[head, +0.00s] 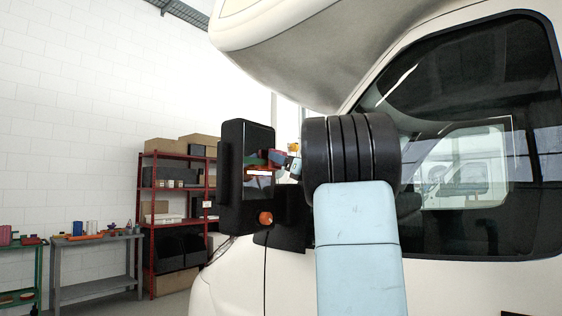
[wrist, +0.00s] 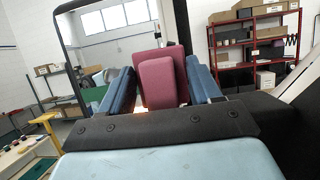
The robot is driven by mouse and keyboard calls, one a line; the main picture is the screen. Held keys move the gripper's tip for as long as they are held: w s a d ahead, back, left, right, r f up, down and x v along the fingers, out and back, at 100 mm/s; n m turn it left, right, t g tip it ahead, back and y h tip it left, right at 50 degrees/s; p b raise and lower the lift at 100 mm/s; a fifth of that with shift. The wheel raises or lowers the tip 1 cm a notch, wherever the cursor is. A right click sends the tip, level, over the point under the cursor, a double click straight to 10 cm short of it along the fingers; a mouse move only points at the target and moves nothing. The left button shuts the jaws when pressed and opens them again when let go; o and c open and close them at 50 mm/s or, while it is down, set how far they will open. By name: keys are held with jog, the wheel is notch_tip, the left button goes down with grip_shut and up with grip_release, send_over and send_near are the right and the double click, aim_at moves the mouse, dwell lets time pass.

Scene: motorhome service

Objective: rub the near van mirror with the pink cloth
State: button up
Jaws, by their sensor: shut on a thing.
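The near van mirror (head: 231,175) has a black housing and stands upright beside the cab, left of my arm in the head view. Its glass and dark frame (wrist: 67,35) also fill the upper left of the wrist view, with windows reflected in it. My gripper (wrist: 160,78) is shut on the pink cloth (wrist: 157,84), which shows as a folded pad between the two blue fingers. The pad faces the mirror glass at close range; I cannot tell whether it touches. In the head view my arm hides most of the gripper, and the cloth is hard to make out there.
The white van (head: 450,285) with its dark side window (head: 490,120) fills the right. A red shelf (head: 147,230) with boxes stands behind the mirror. A grey bench (head: 95,287) with small items is at left. The cab overhang (head: 300,60) hangs above.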

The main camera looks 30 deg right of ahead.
jog(key=shift+s+d, duration=0.25)
jog(key=shift+s, duration=0.4)
jog(key=shift+s+d, duration=0.3)
jog(key=shift+s, duration=0.35)
jog(key=shift+s+d, duration=0.25)
jog(key=shift+s, duration=0.4)
jog(key=shift+s, duration=0.1)
jog(key=shift+s+d, duration=0.3)
jog(key=shift+s, duration=0.35)
jog(key=shift+s+d, duration=0.3)
jog(key=shift+s, duration=0.3)
